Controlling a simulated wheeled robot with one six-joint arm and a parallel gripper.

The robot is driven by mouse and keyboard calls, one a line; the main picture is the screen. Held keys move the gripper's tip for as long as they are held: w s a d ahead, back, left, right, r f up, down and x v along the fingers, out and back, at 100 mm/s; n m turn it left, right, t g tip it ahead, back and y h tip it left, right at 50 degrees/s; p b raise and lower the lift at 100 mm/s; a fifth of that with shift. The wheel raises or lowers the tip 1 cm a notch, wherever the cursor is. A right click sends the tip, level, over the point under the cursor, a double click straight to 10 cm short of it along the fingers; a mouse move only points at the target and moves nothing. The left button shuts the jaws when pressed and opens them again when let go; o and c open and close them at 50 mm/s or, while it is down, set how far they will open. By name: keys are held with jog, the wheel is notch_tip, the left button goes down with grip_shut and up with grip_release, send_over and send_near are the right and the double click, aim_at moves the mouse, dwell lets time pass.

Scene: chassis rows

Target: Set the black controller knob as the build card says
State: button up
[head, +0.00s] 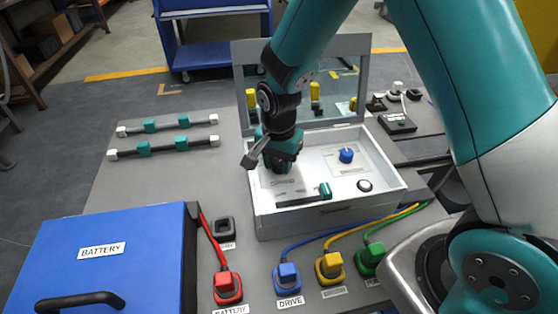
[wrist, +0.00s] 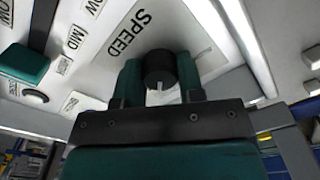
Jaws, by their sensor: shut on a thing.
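The black controller knob (wrist: 158,67) shows in the wrist view on a white panel, in front of the word SPEED. A short white mark shows on its near side. My gripper (wrist: 160,80) is shut on the knob, with one teal finger on each side. In the head view my gripper (head: 281,158) reaches down into the left part of the open white controller box (head: 330,215) and hides the knob. Part of the knob's dial marking is covered by the fingers. I cannot make out a readable build card.
A blue battery box (head: 100,260) and several coloured plugs with cables stand in front. Two dark bars lie left.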

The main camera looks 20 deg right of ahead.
jog(key=n+p, duration=0.2)
jog(key=n, duration=0.2)
jog(key=shift+r+n, duration=0.15)
jog(key=shift+n, duration=0.25)
jog(key=n+p, duration=0.2)
jog(key=n, duration=0.3)
jog(key=shift+d, duration=0.1)
jog(key=n+p, duration=0.1)
jog(key=n, duration=0.4)
jog(key=shift+p, duration=0.4)
jog(key=n+p, duration=0.1)
jog(key=n, duration=0.3)
jog(key=shift+n, duration=0.4)
jog(key=o, duration=0.9)
